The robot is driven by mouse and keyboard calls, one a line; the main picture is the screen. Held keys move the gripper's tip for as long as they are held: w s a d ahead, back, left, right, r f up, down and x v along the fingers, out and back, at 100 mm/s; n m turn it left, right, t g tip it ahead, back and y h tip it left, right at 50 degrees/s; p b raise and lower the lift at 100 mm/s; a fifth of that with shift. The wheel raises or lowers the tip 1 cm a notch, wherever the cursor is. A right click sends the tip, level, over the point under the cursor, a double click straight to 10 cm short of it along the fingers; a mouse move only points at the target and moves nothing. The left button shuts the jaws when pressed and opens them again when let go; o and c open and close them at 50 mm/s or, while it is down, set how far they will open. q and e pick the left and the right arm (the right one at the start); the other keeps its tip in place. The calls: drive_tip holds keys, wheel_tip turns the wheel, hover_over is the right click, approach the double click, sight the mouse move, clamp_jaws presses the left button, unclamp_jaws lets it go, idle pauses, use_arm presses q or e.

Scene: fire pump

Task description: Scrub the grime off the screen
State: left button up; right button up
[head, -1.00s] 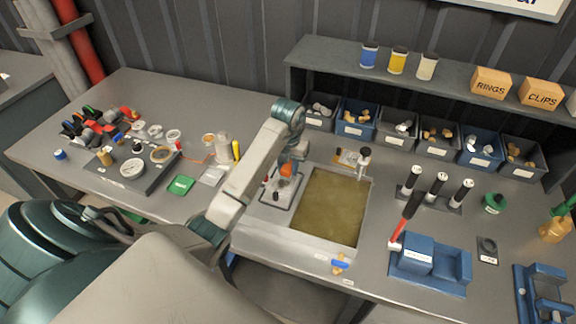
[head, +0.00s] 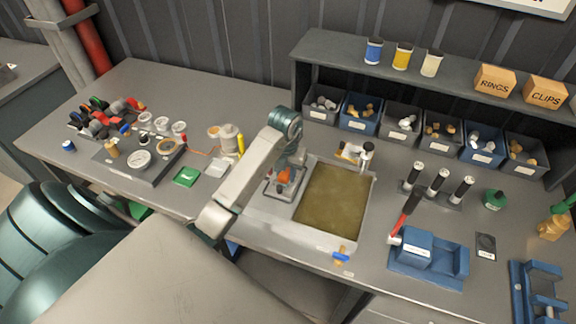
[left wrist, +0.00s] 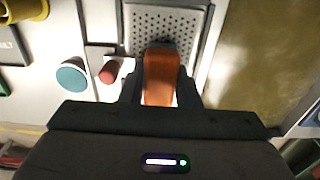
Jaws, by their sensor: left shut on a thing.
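My left gripper (head: 287,168) is over the wash station, left of the basin. In the left wrist view the same gripper (left wrist: 160,88) is shut on an orange block-like handle (left wrist: 161,72), which looks like the scrubber's. The orange handle (head: 284,178) also shows in the head view below the gripper. A light grey perforated plate (left wrist: 150,22), which looks like the screen, lies just beyond and under the handle. Its near part is hidden, and I cannot tell how much grime is on it or whether the scrubber touches it. My right gripper is not in view.
A basin of murky brown liquid (head: 333,203) lies just right of the gripper. A blue vise-like block (head: 430,262) stands further right. Parts bins (head: 400,125) line the back. A gauge tray (head: 140,160) and green box (head: 187,177) are at left.

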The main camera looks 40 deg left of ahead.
use_arm(q)
drive_tip(key=shift+s+d+p, duration=0.25)
drive_tip(key=shift+s+p, duration=0.05)
drive_tip(key=shift+s, duration=0.85)
drive_tip(key=shift+w+f, duration=0.1)
drive_tip(key=shift+f, duration=0.05)
drive_tip(key=shift+w, duration=0.15)
drive_tip(key=shift+w+a+r+b, duration=0.15)
drive_tip(key=shift+w+b, duration=0.2)
drive_tip(key=shift+w, duration=0.15)
drive_tip(key=shift+w+a+r+b, duration=0.1)
drive_tip(key=shift+w+b, duration=0.2)
drive_tip(key=shift+w, duration=0.15)
drive_tip(key=shift+w+a, duration=0.2)
drive_tip(key=shift+w, duration=0.5)
drive_tip(key=shift+w+a+b, duration=0.2)
drive_tip(key=shift+w+b, duration=0.55)
drive_tip(key=shift+w+a+f+b, duration=0.15)
drive_tip(key=shift+w+b, duration=0.25)
drive_tip(key=shift+w, duration=0.55)
